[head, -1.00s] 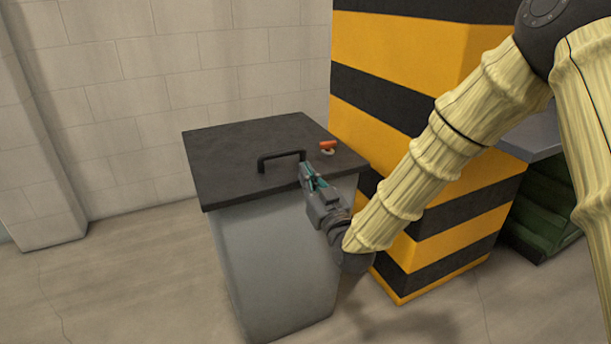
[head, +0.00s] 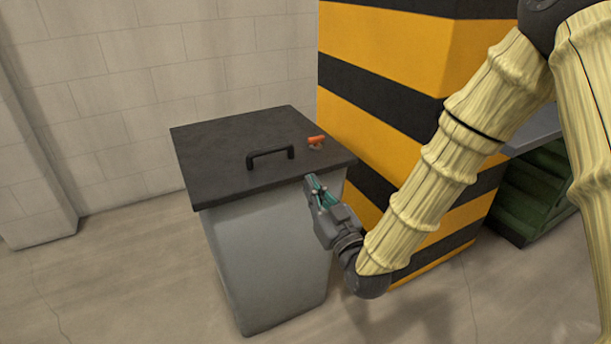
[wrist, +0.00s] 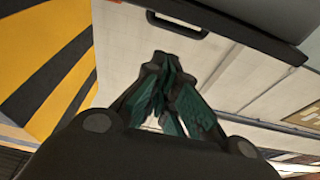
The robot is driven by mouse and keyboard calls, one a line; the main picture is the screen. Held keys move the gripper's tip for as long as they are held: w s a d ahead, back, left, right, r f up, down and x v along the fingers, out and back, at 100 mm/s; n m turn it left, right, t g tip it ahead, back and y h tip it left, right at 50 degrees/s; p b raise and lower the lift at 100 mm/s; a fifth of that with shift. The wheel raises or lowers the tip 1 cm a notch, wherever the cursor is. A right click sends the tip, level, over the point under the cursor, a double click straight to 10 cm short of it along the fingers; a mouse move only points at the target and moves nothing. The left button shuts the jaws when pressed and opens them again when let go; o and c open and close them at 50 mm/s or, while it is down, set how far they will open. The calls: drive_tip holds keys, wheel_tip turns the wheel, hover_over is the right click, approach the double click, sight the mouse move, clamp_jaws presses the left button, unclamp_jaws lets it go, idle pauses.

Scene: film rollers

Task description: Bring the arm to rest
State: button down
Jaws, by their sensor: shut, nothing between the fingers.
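My gripper (head: 313,180) is shut and empty. In the head view it is in front of the right front edge of a grey bin's dark lid, near the lid's edge. In the wrist view my gripper (wrist: 162,58) shows its teal fingers together with nothing between them. My arm, in a pale yellow sleeve, reaches in from the upper right and bends at the dark wrist.
The grey bin (head: 262,262) has a dark flat lid (head: 215,160) with a black handle (head: 270,154). A small orange-topped item (head: 316,141) is on the lid. A yellow and black striped pillar (head: 385,45) stands behind my arm. Green crates (head: 535,195) are at right. Floor at left is clear.

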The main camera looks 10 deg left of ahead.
drive_tip(key=s+d+f+m+g+h, duration=0.15)
drive_tip(key=d+f, duration=0.25)
drive_tip(key=f, duration=0.5)
drive_tip(key=s+d+f+m+g+h, duration=0.1)
drive_tip(key=s+d+f+g+h, duration=0.15)
drive_tip(key=d+f, duration=0.45)
drive_tip(key=s+d+f+m+g+h, duration=0.1)
drive_tip(key=s+d+f+g+h, duration=0.15)
drive_tip(key=f, duration=0.85)
drive_tip(key=s+d+f+m+g+h, duration=0.2)
drive_tip(key=s+d+f+g, duration=0.1)
drive_tip(key=s+d+f, duration=0.5)
drive_tip(key=s+d+f+m+g+h, duration=0.1)
drive_tip(key=s+d+f+g+h, duration=0.3)
drive_tip(key=s+f, duration=0.5)
drive_tip(key=s+d+f+m+g, duration=0.25)
drive_tip(key=s+d, duration=0.55)
drive_tip(key=s, duration=0.5)
wheel_tip(320, 180, up, 26)
drive_tip(key=p, duration=2.5)
drive_tip(key=shift+w+f+n+p, duration=0.15)
drive_tip(key=shift+f+n+p, duration=0.1)
drive_tip(key=shift+n+p, duration=0.15)
